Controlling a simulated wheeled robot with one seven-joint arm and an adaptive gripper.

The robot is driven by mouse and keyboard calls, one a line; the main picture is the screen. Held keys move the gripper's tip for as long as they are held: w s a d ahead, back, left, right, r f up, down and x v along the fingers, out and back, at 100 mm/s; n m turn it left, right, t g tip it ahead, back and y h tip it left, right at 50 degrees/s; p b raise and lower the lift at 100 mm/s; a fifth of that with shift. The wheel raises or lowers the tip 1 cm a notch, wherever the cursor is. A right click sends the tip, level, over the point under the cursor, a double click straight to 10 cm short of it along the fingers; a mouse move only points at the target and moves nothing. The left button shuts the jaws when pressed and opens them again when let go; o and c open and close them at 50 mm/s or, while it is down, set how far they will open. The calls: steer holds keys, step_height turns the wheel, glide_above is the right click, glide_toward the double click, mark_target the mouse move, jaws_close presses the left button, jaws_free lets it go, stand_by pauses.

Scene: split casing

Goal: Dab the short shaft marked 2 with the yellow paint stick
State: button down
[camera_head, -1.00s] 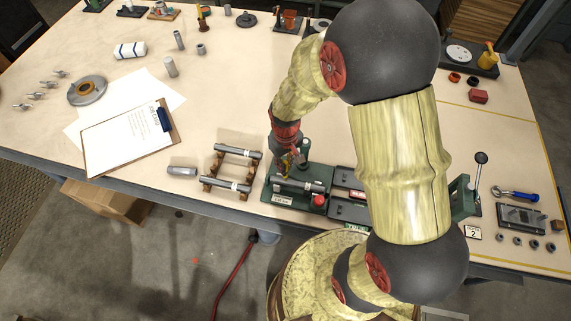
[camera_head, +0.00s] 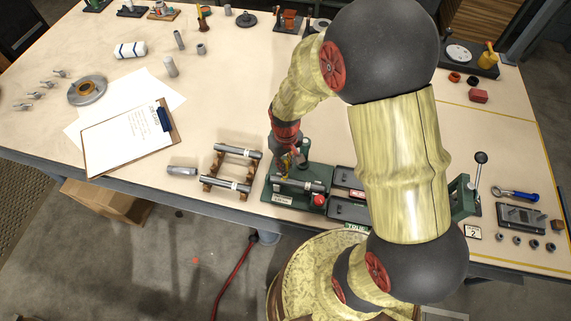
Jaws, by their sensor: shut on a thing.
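My gripper (camera_head: 293,158) is small in view, low over the green fixture (camera_head: 280,197) on the bench. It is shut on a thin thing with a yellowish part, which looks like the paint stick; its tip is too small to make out. A grey shaft (camera_head: 309,186) with a pale band lies across the fixture, just below the gripper. I cannot tell whether the stick touches it. Two more grey shafts with white labels, a rear one (camera_head: 237,151) and a front one (camera_head: 222,183), lie on a brown rack to the left. Their marks are unreadable.
A red knob (camera_head: 319,200) and dark trays (camera_head: 347,210) stand right of the shaft. A loose grey cylinder (camera_head: 182,171) lies left of the rack. A clipboard (camera_head: 128,139) lies farther left. A green lever press (camera_head: 463,197) stands right, beyond my arm.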

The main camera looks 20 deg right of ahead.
steer(key=shift+s, duration=0.1)
steer(key=shift+r+p, duration=2.25)
steer(key=shift+r, duration=0.75)
